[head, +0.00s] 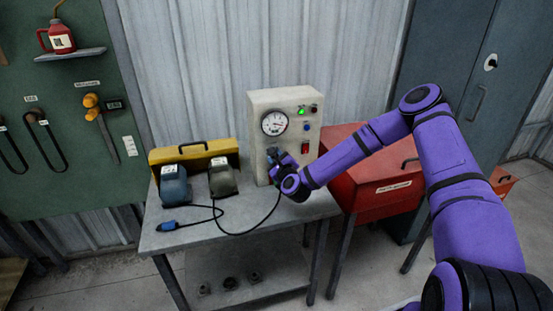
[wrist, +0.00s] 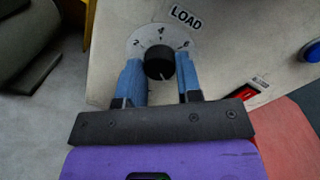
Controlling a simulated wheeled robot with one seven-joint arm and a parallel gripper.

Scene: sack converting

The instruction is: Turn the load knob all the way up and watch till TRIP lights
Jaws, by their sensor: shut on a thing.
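The load knob (wrist: 158,62) is black and round, on a pale dial marked 2, 4 and 6 under the word LOAD in the wrist view. My gripper (wrist: 160,73) has its blue fingers on both sides of the knob and is shut on it. A small light mark shows at the knob's lower edge. In the head view my gripper (head: 276,157) is at the front of the cream test box (head: 260,146) and hides the knob. A green lamp (head: 301,111) is lit; the lamp beside it (head: 313,109) looks dark red and unlit. The TRIP lettering is not readable.
The box has a round gauge (head: 274,123), a blue button (head: 306,127) and a red switch (head: 305,148). It stands on a grey bench (head: 180,238) with a yellow toolbox (head: 195,152), two small cased units and a cable. A red chest (head: 370,205) stands close on the right.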

